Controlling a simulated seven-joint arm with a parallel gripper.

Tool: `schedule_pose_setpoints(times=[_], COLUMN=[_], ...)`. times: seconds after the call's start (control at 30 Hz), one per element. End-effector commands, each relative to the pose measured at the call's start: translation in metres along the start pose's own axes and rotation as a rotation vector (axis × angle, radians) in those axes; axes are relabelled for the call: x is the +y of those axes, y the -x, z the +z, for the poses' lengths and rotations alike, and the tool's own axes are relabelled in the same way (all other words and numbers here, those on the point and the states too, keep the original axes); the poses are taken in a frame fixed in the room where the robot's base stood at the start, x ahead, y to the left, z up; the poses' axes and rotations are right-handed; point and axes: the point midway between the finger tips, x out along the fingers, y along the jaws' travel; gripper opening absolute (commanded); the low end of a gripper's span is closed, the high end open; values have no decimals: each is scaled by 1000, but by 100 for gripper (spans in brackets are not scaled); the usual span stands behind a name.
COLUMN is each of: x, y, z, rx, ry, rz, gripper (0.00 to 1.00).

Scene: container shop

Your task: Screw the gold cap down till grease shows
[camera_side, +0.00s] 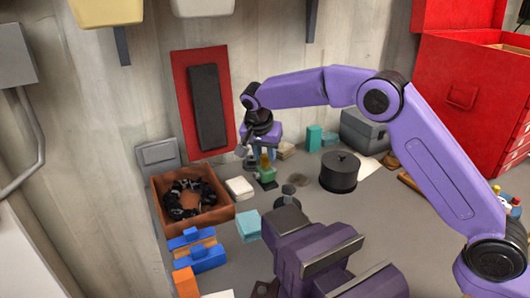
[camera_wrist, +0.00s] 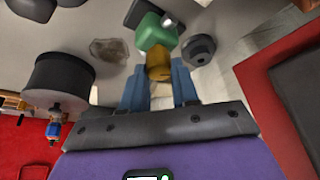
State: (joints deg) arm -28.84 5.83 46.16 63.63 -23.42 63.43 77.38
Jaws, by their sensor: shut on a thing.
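The gold cap (camera_wrist: 159,66) sits between the two blue fingers of my gripper (camera_wrist: 159,88) in the wrist view. My gripper is shut on it. In the side view the gold cap (camera_side: 265,159) shows small on top of a green block (camera_side: 266,175), below my gripper (camera_side: 262,152). The green block also shows beyond the cap in the wrist view (camera_wrist: 157,34). No grease can be made out around the cap. The seam between cap and green block is too small to judge.
A black drum (camera_side: 339,172) stands to the right. A brown box (camera_side: 162,211) with black parts is at left, with a pale block (camera_side: 239,188) beside it. A teal block (camera_side: 248,225) and a purple vise (camera_side: 305,245) lie in front. A red panel (camera_side: 183,90) is on the wall behind.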

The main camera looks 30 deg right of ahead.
Motion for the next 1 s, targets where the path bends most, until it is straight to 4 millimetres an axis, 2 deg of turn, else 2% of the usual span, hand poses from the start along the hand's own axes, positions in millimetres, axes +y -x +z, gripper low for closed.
schedule_pose_setpoints(times=[0.1,0.13,0.2,0.5,0.63,0.77,1.0], x=[0,0,0,0,-1,-1,-1], y=[1,1,1,1,10,30,78], z=[0,0,0,0,0,0,0], rx=[0,0,0,0,1,1,1], ry=[0,0,0,1,1,1,1], rz=[-2,-2,-2,-1,-4,-6,-6], gripper=[0,36,55,55,55,55,55])
